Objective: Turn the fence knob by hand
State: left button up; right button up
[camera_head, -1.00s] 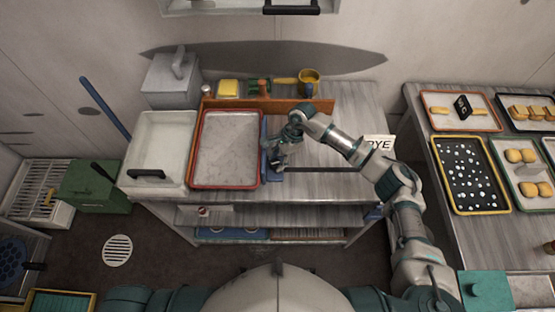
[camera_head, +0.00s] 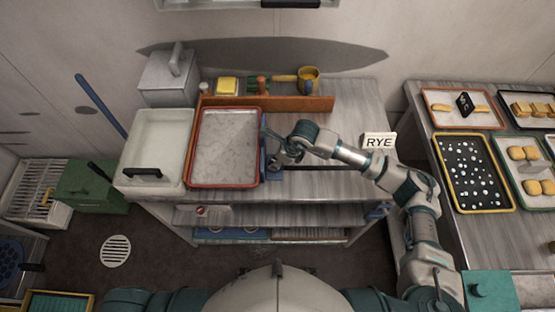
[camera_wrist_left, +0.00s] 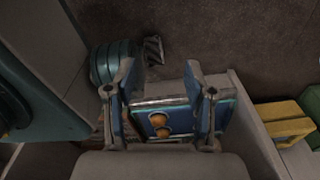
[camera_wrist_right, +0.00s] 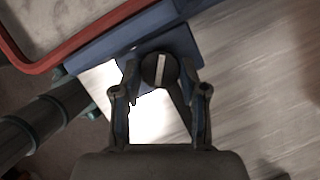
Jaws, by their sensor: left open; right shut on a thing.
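The fence knob (camera_wrist_right: 160,70) is a dark round knob with a pale line across its face, nearly upright in the right wrist view. It sits on a blue fence block (camera_wrist_right: 188,44) beside the red-rimmed tray. My right gripper (camera_wrist_right: 161,76) is shut on the knob, one finger on each side. In the head view my right gripper (camera_head: 276,158) is at the blue fence, and the knob is hidden there or too small to tell. My left gripper (camera_wrist_left: 161,92) is open and empty in the left wrist view, away from the fence.
The red-rimmed tray (camera_head: 191,160) lies left of the fence, with a white bin (camera_head: 130,160) beyond it. A wooden rail (camera_head: 318,104) runs behind. A RYE sign (camera_head: 379,141) stands right of my arm. Laden trays fill the right table. The bench's front right is clear.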

pick_arm(q)
jog(key=shift+w+d+r+b, duration=0.1)
jog(key=shift+w+d+b, duration=0.1)
jog(key=shift+w, duration=0.4)
jog(key=shift+w+d+r+b, duration=0.1)
jog(key=shift+w+d+b, duration=0.05)
jog(key=shift+w, duration=0.45)
jog(key=shift+w+d+r+b, duration=0.1)
jog(key=shift+w+d+b, duration=0.1)
jog(key=shift+w, duration=0.4)
pick_arm(e)
jog(key=shift+a+r+m+t+h, duration=0.1)
jog(key=shift+m+t+h, duration=0.2)
jog(key=shift+m, duration=0.75)
jog(key=shift+a+m+t+h, duration=0.15)
jog(key=shift+m+t, duration=0.25)
jog(key=shift+m, duration=0.65)
pick_arm(q)
jog(key=shift+w, duration=0.1)
pick_arm(e)
jog(key=shift+s+d, duration=0.1)
jog(key=o, duration=0.9)
jog(key=shift+c, duration=0.2)
pick_arm(q)
jog(key=shift+r, duration=0.1)
